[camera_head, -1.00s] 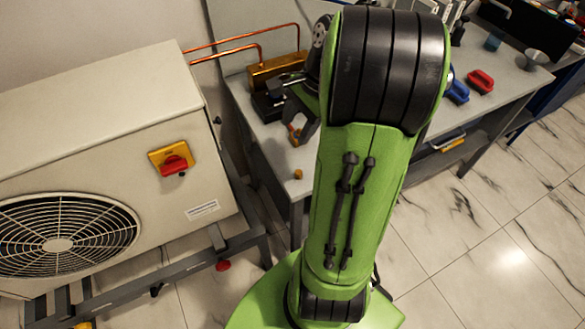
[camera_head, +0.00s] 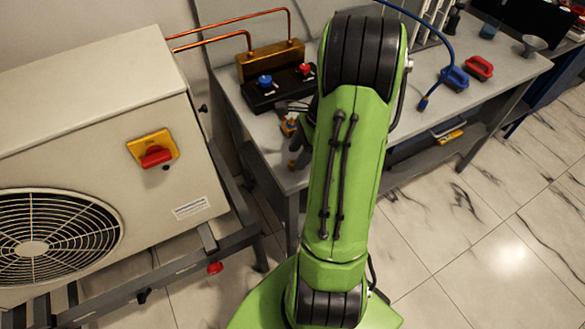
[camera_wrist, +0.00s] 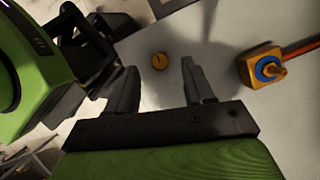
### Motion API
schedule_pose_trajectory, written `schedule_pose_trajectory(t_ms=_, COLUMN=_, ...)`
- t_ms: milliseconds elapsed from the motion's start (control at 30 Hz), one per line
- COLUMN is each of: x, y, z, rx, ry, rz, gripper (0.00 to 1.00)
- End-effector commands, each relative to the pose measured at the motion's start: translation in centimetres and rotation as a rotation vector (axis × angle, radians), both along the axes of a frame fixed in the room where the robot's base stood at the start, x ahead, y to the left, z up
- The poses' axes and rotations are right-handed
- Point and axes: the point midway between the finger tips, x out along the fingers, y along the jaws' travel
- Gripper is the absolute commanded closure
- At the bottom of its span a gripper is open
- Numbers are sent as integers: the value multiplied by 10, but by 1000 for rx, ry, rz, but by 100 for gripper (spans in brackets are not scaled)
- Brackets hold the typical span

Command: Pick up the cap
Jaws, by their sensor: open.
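The cap, a small round brass-orange piece (camera_wrist: 160,61), rests on the grey tabletop in the wrist view. My gripper (camera_wrist: 159,72) is open, with one finger to each side of the cap's line and the cap just beyond the fingertips, between them. Nothing is held. In the head view my gripper (camera_head: 297,155) is low over the left part of the bench, partly hidden by my arm, and I cannot make out the cap there.
A brass fitting with a blue ring (camera_wrist: 268,68) stands right of the cap in the wrist view. In the head view, a manifold with blue and red knobs (camera_head: 276,84) stands behind the gripper. The outdoor unit (camera_head: 95,130) is at left.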

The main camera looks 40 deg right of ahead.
Motion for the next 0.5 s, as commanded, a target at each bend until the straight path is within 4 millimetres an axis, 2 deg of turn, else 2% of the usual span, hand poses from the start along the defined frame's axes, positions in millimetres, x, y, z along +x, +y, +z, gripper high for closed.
schedule_pose_trajectory(t_ms=33, x=3, y=5, z=-16, rx=4, ry=2, rz=4, gripper=48)
schedule_pose_trajectory(t_ms=100, x=5, y=8, z=-25, rx=3, ry=1, rz=3, gripper=48)
schedule_pose_trajectory(t_ms=333, x=6, y=9, z=-25, rx=0, ry=0, rz=1, gripper=49)
schedule_pose_trajectory(t_ms=500, x=6, y=9, z=-25, rx=0, ry=0, rz=1, gripper=75)
